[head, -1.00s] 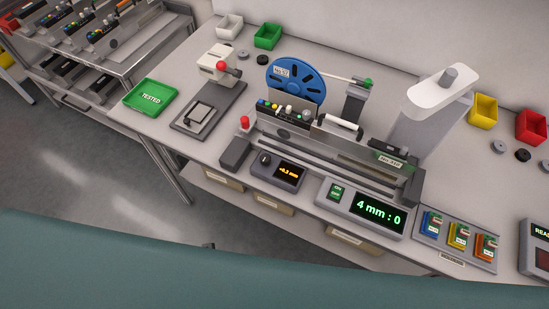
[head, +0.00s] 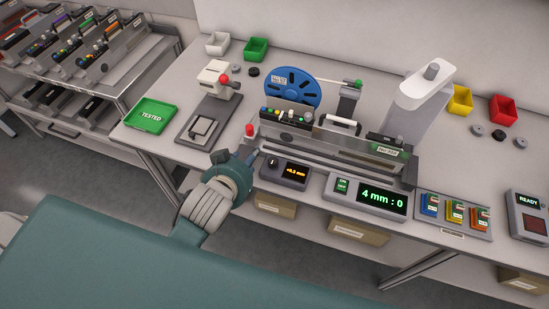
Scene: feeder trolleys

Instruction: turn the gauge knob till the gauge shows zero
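The gauge (head: 286,174) is a small dark box on the bench's front edge, with an orange display (head: 295,172) on its right. The display reads about 0.3 mm; its sign is too small to be sure of. The black gauge knob (head: 273,162) with a pale mark is on the left of the box. My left gripper (head: 252,159) is just left of the gauge, its tip close to the knob but seemingly apart from it. Its fingers are small and dark, so their opening cannot be made out. My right gripper is not in view.
Behind the gauge stands a long grey fixture (head: 335,155) with a blue reel (head: 293,87). A red-topped post (head: 250,130) is close behind my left gripper. To the right, a counter box (head: 369,196) shows "4 mm : 0". A green TESTED tray (head: 150,116) lies left.

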